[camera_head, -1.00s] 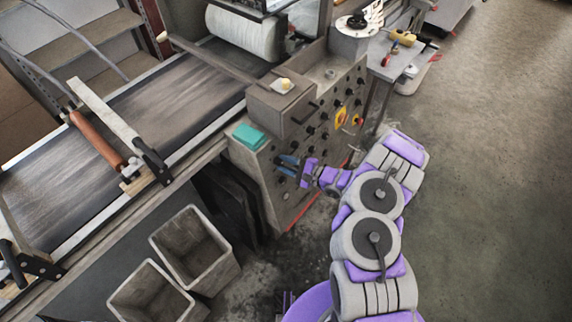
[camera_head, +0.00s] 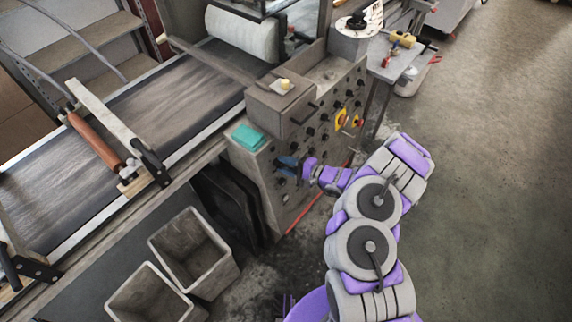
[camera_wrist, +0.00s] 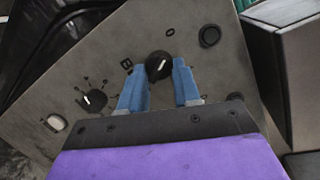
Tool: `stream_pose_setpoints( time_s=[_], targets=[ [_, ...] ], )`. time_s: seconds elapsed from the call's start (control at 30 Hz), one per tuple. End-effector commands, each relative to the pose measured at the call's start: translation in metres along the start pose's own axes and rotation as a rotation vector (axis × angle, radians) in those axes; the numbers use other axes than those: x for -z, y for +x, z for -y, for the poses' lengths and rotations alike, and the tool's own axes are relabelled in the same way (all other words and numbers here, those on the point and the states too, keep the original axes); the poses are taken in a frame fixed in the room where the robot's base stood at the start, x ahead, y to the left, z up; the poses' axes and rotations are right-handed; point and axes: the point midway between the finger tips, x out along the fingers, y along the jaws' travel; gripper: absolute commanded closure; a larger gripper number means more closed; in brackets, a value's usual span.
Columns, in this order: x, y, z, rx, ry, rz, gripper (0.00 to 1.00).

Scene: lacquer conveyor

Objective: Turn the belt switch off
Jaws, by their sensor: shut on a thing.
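The belt switch (camera_wrist: 159,66) is a round black knob with a white pointer line on the grey control panel (camera_wrist: 215,85). In the wrist view the letter B is printed to its left and an O above it to the right. My gripper (camera_wrist: 160,80) has its two blue fingers on either side of the knob, shut on it. The knob's pointer is tilted up to the right, toward the O. In the head view my gripper (camera_head: 286,166) is at the lower left of the panel face (camera_head: 320,140) and hides the knob.
Another knob (camera_wrist: 95,100) with a marked scale is at the left of the panel, and a black button (camera_wrist: 209,36) is at the upper right. The conveyor belt (camera_head: 150,105) runs behind the panel. Two grey bins (camera_head: 195,250) stand on the floor at the left.

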Motion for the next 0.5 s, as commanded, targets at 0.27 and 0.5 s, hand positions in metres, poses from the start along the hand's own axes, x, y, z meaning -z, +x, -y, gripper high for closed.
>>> stream_pose_setpoints(
  time_s=[0.27,0.5],
  targets=[
    [-0.0012,0.0001,-0.0025,-0.005,0.001,0.002,0.43],
    [-0.0008,-0.0005,-0.0014,-0.003,0.001,0.001,0.43]
  ],
)
